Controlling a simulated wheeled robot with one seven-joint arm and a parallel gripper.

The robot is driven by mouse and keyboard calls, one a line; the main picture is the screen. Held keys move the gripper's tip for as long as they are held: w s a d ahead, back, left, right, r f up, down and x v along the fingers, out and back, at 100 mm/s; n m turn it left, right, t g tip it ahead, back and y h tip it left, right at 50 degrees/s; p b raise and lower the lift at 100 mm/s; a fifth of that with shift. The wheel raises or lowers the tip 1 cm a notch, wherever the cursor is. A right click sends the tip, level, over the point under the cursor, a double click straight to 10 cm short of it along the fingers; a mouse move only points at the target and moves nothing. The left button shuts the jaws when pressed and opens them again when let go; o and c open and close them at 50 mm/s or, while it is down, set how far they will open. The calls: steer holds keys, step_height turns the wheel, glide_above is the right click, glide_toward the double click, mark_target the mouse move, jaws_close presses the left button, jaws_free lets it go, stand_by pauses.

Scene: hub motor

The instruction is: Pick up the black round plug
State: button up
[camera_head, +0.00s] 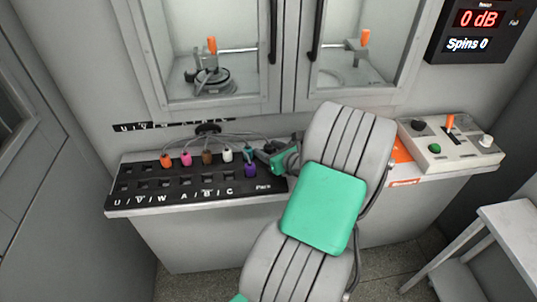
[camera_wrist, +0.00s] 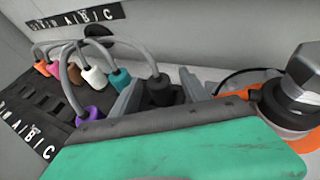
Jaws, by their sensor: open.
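The black round plug (camera_wrist: 160,91) stands between the two fingers of my gripper (camera_wrist: 161,80) in the wrist view, with a grey cable rising from its top. My gripper is open, with one finger on each side of the plug. I cannot tell whether either finger touches it. In the head view my gripper (camera_head: 272,158) is at the right end of the black socket panel (camera_head: 190,204), and the black plug is hidden there behind my gripper and arm. The plug's lower end is hidden in the wrist view.
Orange (camera_head: 166,160), pink (camera_head: 185,158), brown (camera_head: 207,157), white (camera_head: 227,155), teal (camera_head: 248,153) and purple (camera_head: 250,170) plugs with cables stand left of my gripper. A control box (camera_head: 455,155) is at right. Glazed cabinet doors (camera_head: 213,50) rise behind.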

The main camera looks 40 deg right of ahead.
steer(key=shift+c, duration=0.4)
jaws_close()
